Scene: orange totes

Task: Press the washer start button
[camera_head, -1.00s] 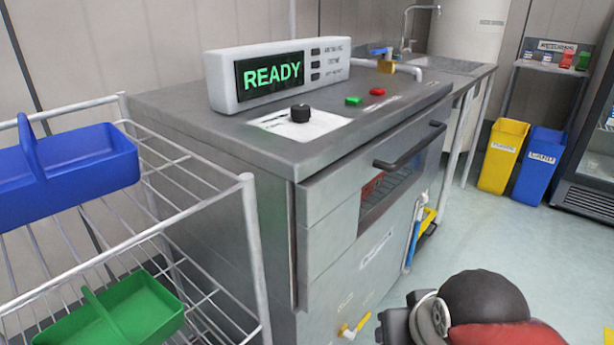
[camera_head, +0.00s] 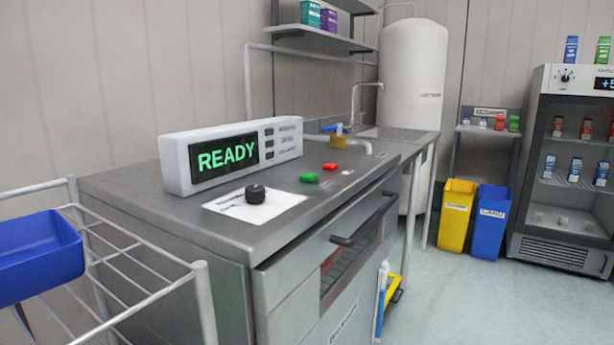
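The washer (camera_head: 210,245) is a grey metal unit with a flat top, left of centre in the head view. A green button (camera_head: 308,178) and a red button (camera_head: 330,166) sit on its top near the front edge. A black knob (camera_head: 255,193) stands on a white plate nearer to me. A white display box (camera_head: 178,165) at the back of the top reads READY in green. The washer's front has a dark bar handle (camera_head: 365,222). My gripper is not in view.
A wire rack (camera_head: 203,305) with a blue caddy (camera_head: 38,258) stands at the left, close to the washer. A sink counter (camera_head: 400,135) and a white tank (camera_head: 412,75) lie beyond. Yellow (camera_head: 456,215) and blue (camera_head: 488,222) bins and a fridge (camera_head: 570,160) stand at the right. Floor right of the washer is clear.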

